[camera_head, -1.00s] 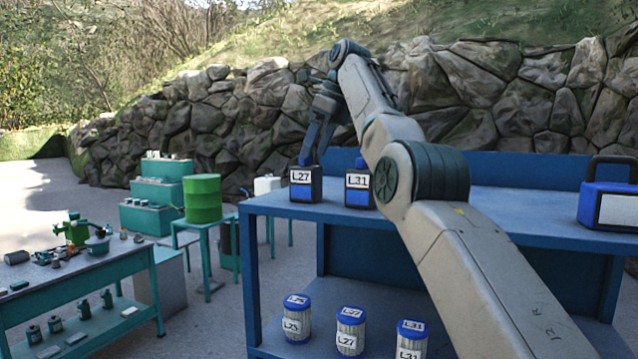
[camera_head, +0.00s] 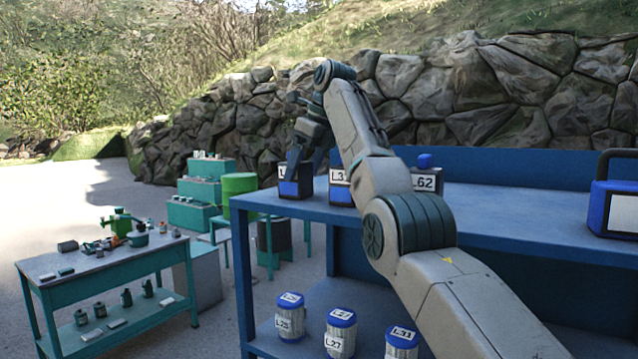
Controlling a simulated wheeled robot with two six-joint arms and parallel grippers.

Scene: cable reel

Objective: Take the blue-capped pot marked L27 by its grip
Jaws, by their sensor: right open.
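A dark pot (camera_head: 296,188) with a blue lower front and a white label stands at the left end of the blue bench's top. Its label is now partly covered, but read L27 a second ago. My right gripper (camera_head: 294,163) is open, pointing down at the top of this pot, with its fingers hiding the pot's cap. I cannot tell whether they touch it. A jar with a blue lid (camera_head: 341,332), also marked L27, stands on the lower shelf. My left gripper is out of view.
Close to the right stands a similar pot (camera_head: 341,193), apparently L31, partly behind my arm. A pot marked L62 (camera_head: 426,181) with a blue knob stands further right, then a blue case (camera_head: 613,205). Other blue-lidded jars (camera_head: 290,318) stand below. A green side table (camera_head: 100,268) is left.

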